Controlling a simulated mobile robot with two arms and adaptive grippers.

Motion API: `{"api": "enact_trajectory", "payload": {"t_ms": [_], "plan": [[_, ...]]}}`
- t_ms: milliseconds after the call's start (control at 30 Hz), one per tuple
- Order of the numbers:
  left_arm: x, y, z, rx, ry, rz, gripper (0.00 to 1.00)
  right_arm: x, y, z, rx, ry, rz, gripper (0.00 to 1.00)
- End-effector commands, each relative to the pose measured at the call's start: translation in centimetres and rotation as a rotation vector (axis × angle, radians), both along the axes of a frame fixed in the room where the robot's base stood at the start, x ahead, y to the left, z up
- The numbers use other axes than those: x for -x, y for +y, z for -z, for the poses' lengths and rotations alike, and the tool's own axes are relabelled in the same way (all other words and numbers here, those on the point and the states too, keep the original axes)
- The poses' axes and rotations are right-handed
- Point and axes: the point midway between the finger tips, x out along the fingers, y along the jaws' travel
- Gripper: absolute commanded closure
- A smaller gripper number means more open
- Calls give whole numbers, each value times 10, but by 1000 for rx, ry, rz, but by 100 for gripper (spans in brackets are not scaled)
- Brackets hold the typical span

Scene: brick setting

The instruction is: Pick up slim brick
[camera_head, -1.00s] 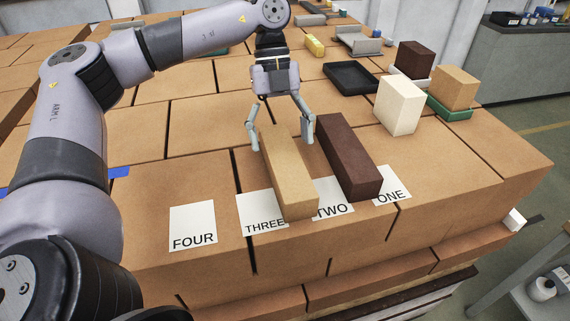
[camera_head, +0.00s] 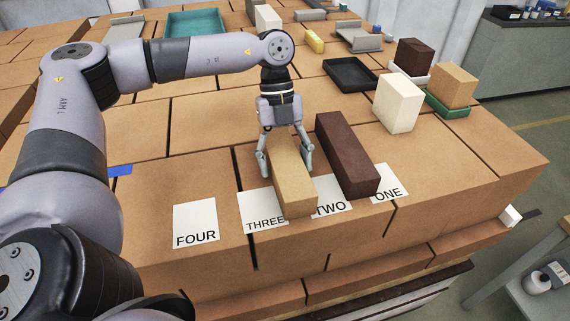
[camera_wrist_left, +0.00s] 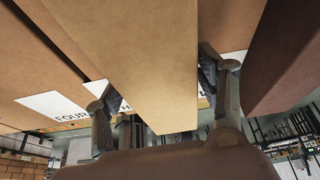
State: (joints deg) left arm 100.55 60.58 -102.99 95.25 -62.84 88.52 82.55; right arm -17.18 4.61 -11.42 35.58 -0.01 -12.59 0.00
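A long tan slim brick (camera_head: 293,190) lies on the brick surface, its near end over the paper labels THREE (camera_head: 262,210) and TWO (camera_head: 330,196). My left gripper (camera_head: 285,172) points down over its far part, one finger on each long side. The fingers look closed against the sides. The brick also fills the middle of the left wrist view (camera_wrist_left: 150,60), between the fingers (camera_wrist_left: 160,95). It shows no lift off the surface. My right gripper is not in view.
A dark brown brick (camera_head: 345,155) lies close on the right, near the label ONE (camera_head: 388,185). Label FOUR (camera_head: 195,222) is on the left. A cream block (camera_head: 398,103), a black tray (camera_head: 350,74) and a green tray (camera_head: 447,106) stand further back.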

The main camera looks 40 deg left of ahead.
Motion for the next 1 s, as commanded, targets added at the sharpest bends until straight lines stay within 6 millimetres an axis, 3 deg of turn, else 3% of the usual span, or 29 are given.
{"api": "enact_trajectory", "payload": {"t_ms": [900, 1000], "plan": [[0, 0, 0, 0, 0, 0, 99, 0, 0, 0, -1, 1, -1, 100], [-1, 0, -2, 1, -2, 0, 100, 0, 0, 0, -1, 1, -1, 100]]}}
